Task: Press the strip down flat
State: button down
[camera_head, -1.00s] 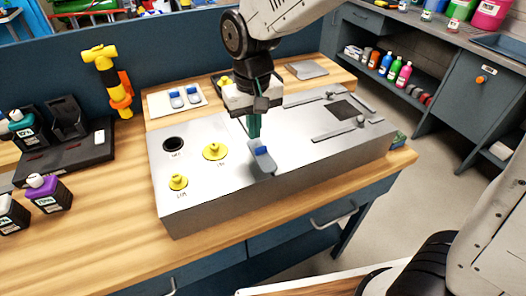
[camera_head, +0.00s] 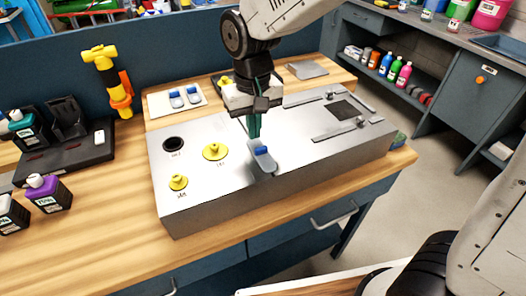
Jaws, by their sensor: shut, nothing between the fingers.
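A small grey strip with a blue patch (camera_head: 263,162) lies at the front edge of the metal box (camera_head: 235,195), near the middle of its top. My gripper (camera_head: 254,137) points down just behind the blue patch, its teal fingers shut with nothing visible between them. The fingertips are at or very close to the strip's back end; I cannot tell whether they touch it. The fingers partly hide what lies behind the strip.
Two yellow knobs (camera_head: 214,152) and a black round hole (camera_head: 173,144) are on the box's left part. Metal rails and a dark square (camera_head: 341,110) are on its right. A white plate with two blue-topped pieces (camera_head: 177,100) lies behind. Bottles stand at left.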

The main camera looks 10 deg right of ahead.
aim_at(268, 152)
jog(key=shift+f, duration=0.9)
dwell(0.4)
jog(key=shift+r, duration=2.55)
jog(key=shift+n+g, duration=0.4)
jog(key=s+d, duration=0.1)
jog(key=s, duration=0.1)
jog(key=s+d, duration=0.1)
jog(key=shift+s+d+f, duration=0.25)
jog(key=shift+d+f, duration=0.05)
jog(key=s+d+r+m+t, duration=0.1)
jog(key=s+d+r+m, duration=0.1)
jog(key=s+d, duration=0.6)
jog(key=s+d+r+m+t, duration=0.1)
jog(key=s+d+r+m, duration=0.1)
jog(key=s+d, duration=0.6)
jog(key=d+r, duration=0.1)
jog(key=d, duration=0.1)
jog(key=shift+d+r, duration=0.35)
jog(key=shift+r, duration=0.05)
